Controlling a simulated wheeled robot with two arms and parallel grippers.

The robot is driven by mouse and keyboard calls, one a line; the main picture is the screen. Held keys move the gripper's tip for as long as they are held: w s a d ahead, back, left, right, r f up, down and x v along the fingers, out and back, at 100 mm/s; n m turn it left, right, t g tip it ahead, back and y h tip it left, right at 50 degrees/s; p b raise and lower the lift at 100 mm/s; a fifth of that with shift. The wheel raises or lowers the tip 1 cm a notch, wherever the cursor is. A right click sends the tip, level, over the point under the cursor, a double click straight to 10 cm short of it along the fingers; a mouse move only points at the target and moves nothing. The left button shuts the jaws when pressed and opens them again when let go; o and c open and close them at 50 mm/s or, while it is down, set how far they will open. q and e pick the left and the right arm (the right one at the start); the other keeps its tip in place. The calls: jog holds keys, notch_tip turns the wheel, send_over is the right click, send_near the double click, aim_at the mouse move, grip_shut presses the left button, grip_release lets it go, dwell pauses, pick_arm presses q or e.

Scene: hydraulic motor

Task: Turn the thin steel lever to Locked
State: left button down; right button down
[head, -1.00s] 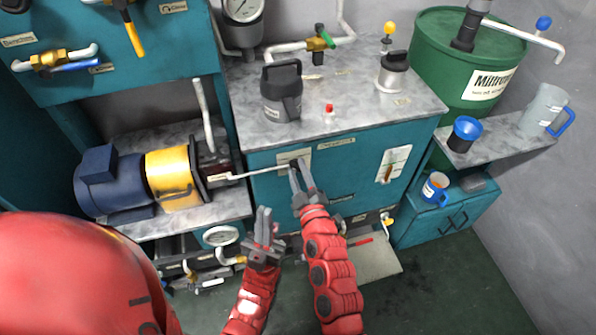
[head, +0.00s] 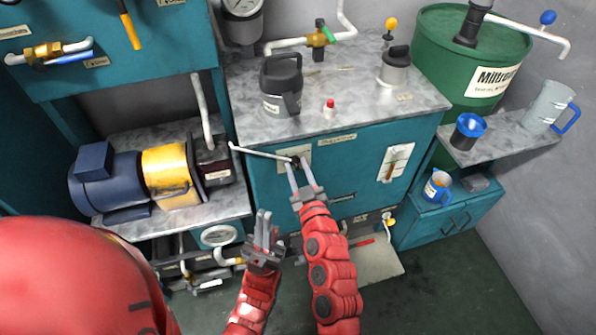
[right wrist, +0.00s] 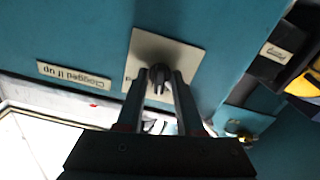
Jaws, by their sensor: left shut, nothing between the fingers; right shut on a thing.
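The thin steel lever (head: 262,153) sticks out leftward from its pivot on the teal cabinet front. Its free end points left and slightly up in the head view. My right gripper (head: 298,168) is at the lever's pivot end, over a pale plate. In the right wrist view the fingers (right wrist: 163,82) are shut on the dark pivot knob (right wrist: 158,74) in front of the plate (right wrist: 183,58). The plate's lettering is not readable. My left gripper (head: 266,228) is shut and empty, below and left of the right one, apart from the lever.
A dark jug (head: 281,85) and a red-topped button (head: 329,108) stand on the cabinet top. A green drum (head: 437,55) is at right.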

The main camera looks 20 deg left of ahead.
jog(key=m+b, duration=0.1)
jog(key=m, duration=0.5)
jog(key=shift+m+b, duration=0.3)
jog(key=m, duration=0.4)
jog(key=shift+m+b, duration=0.3)
jog(key=shift+b, duration=0.05)
jog(key=shift+r, duration=0.1)
jog(key=c, duration=0.9)
grip_release()
jog(key=shift+o, duration=0.2)
jog(key=p+v, duration=0.1)
jog(key=v, duration=1.6)
jog(key=shift+s, duration=0.25)
jog(key=shift+w+d, duration=0.1)
jog(key=shift+d, duration=0.05)
